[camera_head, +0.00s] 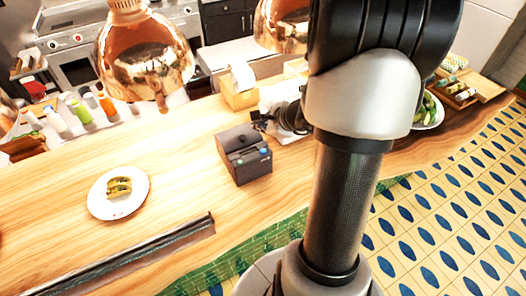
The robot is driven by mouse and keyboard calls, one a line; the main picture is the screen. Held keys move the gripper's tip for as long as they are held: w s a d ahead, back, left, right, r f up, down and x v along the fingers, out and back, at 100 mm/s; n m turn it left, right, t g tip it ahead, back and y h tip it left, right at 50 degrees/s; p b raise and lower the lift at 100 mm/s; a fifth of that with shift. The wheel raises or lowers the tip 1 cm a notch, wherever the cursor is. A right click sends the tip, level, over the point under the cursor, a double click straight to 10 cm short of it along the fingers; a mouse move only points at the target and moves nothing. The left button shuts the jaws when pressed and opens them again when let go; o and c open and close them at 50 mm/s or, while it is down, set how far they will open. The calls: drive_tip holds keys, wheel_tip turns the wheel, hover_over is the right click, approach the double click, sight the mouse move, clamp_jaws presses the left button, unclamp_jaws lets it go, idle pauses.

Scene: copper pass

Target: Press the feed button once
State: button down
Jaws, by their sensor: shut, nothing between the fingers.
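A small dark printer (240,150) stands on the wooden counter, near the middle of the view. A small blue-green spot, which looks like a button (264,152), shows towards its right front edge. I cannot read any label, so I cannot tell whether this is the feed button. My gripper (258,120) is black, shut and empty. It shows just beyond the printer's right back corner in the picture, partly hidden by my arm. I cannot tell its height above the printer, and no contact can be made out.
A plate (99,206) with food stands on the counter (180,190) to the left. A dark rail (150,254) lies along the front edge. Copper lamps (145,60) hang above. A yellowish holder (235,98) with white paper stands behind the printer. Bottles stand at the back left.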

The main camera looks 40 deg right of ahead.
drive_tip(key=b, duration=0.5)
hover_over(261, 152)
wheel_tip(261, 152, down, 6)
drive_tip(key=shift+f, duration=0.2)
drive_tip(key=shift+f+b, duration=0.4)
drive_tip(key=shift+f, duration=0.1)
drive_tip(key=shift+f+b, duration=0.2)
drive_tip(key=shift+b, duration=0.1)
idle(0.3)
drive_tip(key=shift+f+b, duration=0.25)
drive_tip(key=shift+b, duration=0.15)
drive_tip(key=shift+f+b, duration=0.45)
drive_tip(key=shift+b, duration=0.1)
idle(0.7)
drive_tip(key=shift+r, duration=0.1)
drive_tip(key=shift+r+p, duration=0.6)
drive_tip(key=shift+r, duration=0.2)
